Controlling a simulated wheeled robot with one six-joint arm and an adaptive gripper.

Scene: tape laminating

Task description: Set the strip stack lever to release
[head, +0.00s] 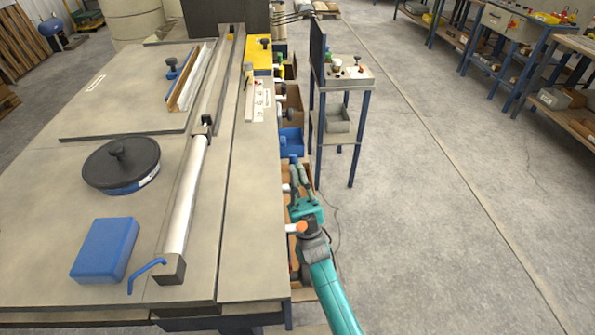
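A stack of long strips (190,80), brown and white, stands in a holder on the grey table. A black-knobbed piece on a blue base (172,70) sits at its left side. A small yellowish upright lever (248,72) stands on a pale marked plate (258,103) further right. I cannot tell for sure which of these is the strip stack lever, nor its setting. My gripper (297,168), at the end of my teal arm, is beside the table's right edge, well short of both pieces. Its fingers are small and overlapped by clutter, so their opening is unclear.
The table (50,240) holds a metal roller (185,200), a round black weight (121,163), a blue block (105,250) and a yellow box (259,55). Bins (291,138) and knobs line its right edge. A small stand (338,85) is beyond; open floor lies right.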

